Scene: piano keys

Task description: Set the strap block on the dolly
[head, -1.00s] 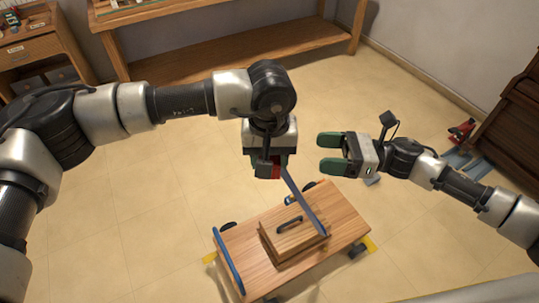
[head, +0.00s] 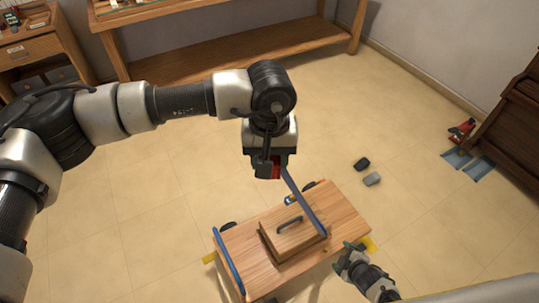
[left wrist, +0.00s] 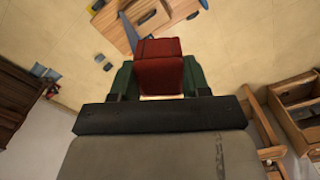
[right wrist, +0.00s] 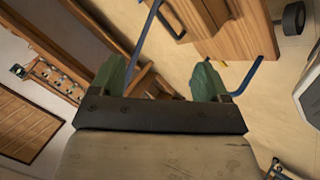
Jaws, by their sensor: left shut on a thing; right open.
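My left gripper (head: 268,165) is shut on a red block, which I take for the strap block (left wrist: 160,68), and holds it up behind the dolly's far edge. The block shows between green fingers in the left wrist view; in the head view the gripper mostly hides it. The wooden dolly (head: 335,200) stands on the floor on dark wheels. A blue bar (head: 306,205) slants from near the block down to the dolly; I cannot tell whether they touch. My right gripper (head: 354,248) is low beside the dolly's right end. Its fingers are apart and empty in the right wrist view (right wrist: 161,82).
A wooden box (head: 290,238) with a dark handle sits on the dolly. Another blue bar (head: 228,262) lines its left end. Black (head: 362,163) and grey (head: 373,179) pieces lie on the floor. Blue mats (head: 468,162) lie farther right. A wooden bench (head: 230,55) stands behind.

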